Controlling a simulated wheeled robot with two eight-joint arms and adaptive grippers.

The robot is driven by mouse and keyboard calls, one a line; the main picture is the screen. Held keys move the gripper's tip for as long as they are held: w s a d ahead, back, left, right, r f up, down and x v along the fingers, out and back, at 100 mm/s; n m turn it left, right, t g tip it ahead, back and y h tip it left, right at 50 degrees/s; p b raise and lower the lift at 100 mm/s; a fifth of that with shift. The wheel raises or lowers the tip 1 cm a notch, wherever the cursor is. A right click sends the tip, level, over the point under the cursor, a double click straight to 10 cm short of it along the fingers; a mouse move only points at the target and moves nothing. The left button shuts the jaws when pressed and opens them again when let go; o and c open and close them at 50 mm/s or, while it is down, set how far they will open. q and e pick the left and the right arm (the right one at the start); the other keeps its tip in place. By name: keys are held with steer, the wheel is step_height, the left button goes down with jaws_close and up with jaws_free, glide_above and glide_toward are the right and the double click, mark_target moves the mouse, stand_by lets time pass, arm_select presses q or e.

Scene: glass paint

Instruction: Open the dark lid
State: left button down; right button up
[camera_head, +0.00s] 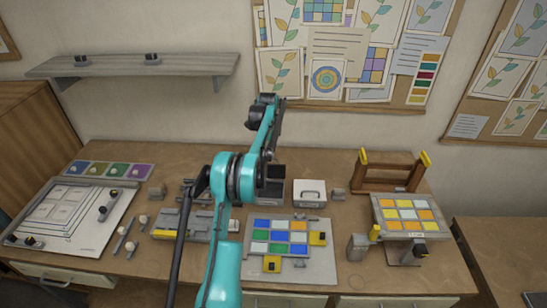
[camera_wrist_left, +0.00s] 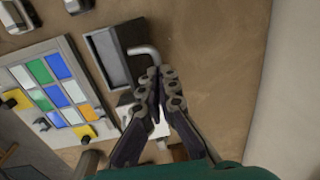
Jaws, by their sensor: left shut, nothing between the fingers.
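A dark box with a dark top (camera_head: 271,190) stands mid-table in the head view, partly hidden behind my left arm. In the head view my arm hides the fingertips. My right gripper is not in view.
A white box with a handle (camera_head: 309,194) stands right of the dark box. A board of coloured tiles (camera_head: 285,275) lies in front. A wooden rack (camera_head: 392,176) and a raised tile panel (camera_head: 407,215) stand at the right. A wall shelf (camera_head: 135,65) is at the upper left.

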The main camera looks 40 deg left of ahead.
arm_select(q)
steer(key=c, duration=1.9)
jaws_free()
steer(key=shift+w+f, duration=0.35)
steer(key=shift+f, duration=0.35)
steer(key=shift+o, duration=1.3)
steer(key=shift+a+f, duration=0.15)
steer(key=shift+w+a, duration=0.1)
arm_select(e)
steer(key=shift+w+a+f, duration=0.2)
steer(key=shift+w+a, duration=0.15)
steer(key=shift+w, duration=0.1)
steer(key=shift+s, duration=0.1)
arm_select(q)
steer(key=shift+r, duration=0.2)
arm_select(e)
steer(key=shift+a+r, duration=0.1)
